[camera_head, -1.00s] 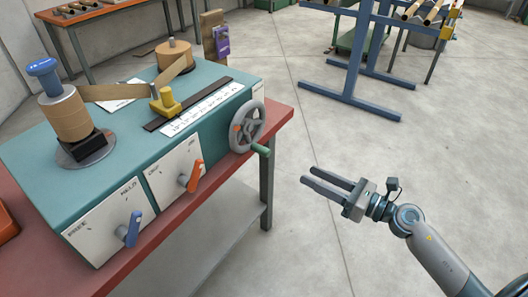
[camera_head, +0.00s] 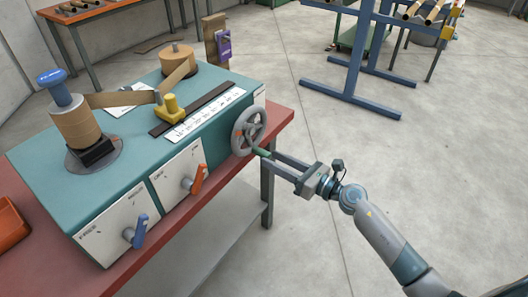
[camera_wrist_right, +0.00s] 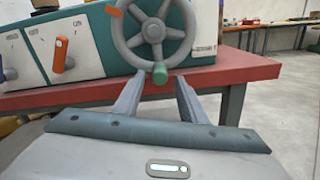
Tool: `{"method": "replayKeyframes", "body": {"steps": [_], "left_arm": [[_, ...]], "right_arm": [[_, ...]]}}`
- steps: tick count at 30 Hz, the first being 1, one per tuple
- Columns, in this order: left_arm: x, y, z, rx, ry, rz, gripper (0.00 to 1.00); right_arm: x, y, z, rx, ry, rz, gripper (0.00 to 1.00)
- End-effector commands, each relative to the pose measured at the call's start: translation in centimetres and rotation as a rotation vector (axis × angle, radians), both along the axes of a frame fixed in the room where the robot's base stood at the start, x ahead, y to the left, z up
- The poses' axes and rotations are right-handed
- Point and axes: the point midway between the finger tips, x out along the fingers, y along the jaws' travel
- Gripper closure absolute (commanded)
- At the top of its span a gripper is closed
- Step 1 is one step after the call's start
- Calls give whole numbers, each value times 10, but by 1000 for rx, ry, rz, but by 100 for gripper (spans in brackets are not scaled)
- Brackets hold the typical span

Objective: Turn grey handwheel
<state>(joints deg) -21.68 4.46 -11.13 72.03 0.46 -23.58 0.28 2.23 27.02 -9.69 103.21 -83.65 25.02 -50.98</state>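The grey handwheel (camera_head: 248,132) is a spoked wheel on the right end of the teal winder. The handwheel (camera_wrist_right: 153,30) and the green handle (camera_wrist_right: 160,73) also show in the right wrist view. My right gripper (camera_head: 270,159) is open with its fingertips at the green handle. In the right wrist view, the gripper (camera_wrist_right: 161,92) has a finger on each side of the handle, with gaps visible. My left gripper is not in view.
The winder (camera_head: 135,180) stands on a red-topped bench (camera_head: 190,210). Its front has a blue lever (camera_head: 136,231) and an orange lever (camera_head: 195,179). Blue rack legs (camera_head: 350,90) stand at the back right. The floor right of the bench is clear.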

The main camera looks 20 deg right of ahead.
Motion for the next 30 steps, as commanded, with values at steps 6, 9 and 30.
{"method": "replayKeyframes", "body": {"steps": [6,9,30], "left_arm": [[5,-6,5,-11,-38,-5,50],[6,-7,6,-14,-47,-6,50],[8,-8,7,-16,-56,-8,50]], "right_arm": [[25,19,1,2,0,1,62],[30,24,0,0,1,1,62],[34,27,0,0,1,1,100]]}}
